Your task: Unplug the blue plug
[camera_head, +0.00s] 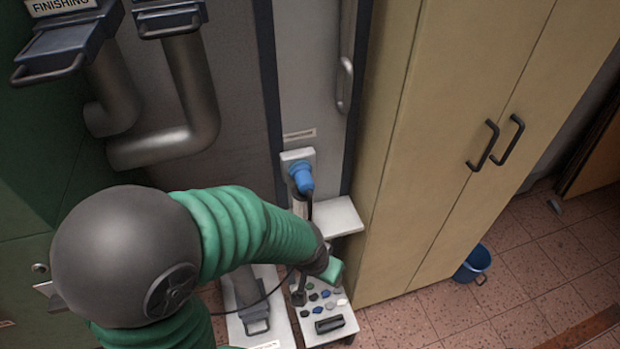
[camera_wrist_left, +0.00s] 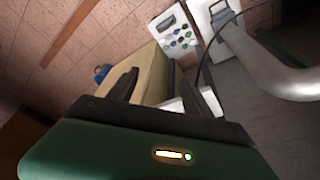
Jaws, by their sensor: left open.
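The blue plug (camera_head: 301,178) sits in a light socket plate (camera_head: 297,158) on the grey wall panel. A dark cable (camera_head: 309,208) hangs down from it. My left arm comes in from the left, and my left gripper (camera_head: 328,268) is below and slightly right of the plug, apart from it. In the left wrist view my left gripper (camera_wrist_left: 158,86) is open, with its two dark fingers spread and nothing held. I cannot make out the plug in that view. My right gripper is not in view.
A white shelf (camera_head: 340,217) juts out just below the plug. A button panel (camera_head: 322,308) stands under the gripper. A tall beige cabinet (camera_head: 425,150) closes off the right side. Thick grey pipes (camera_head: 190,110) are at upper left. A blue bucket (camera_head: 473,264) stands on the tiled floor.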

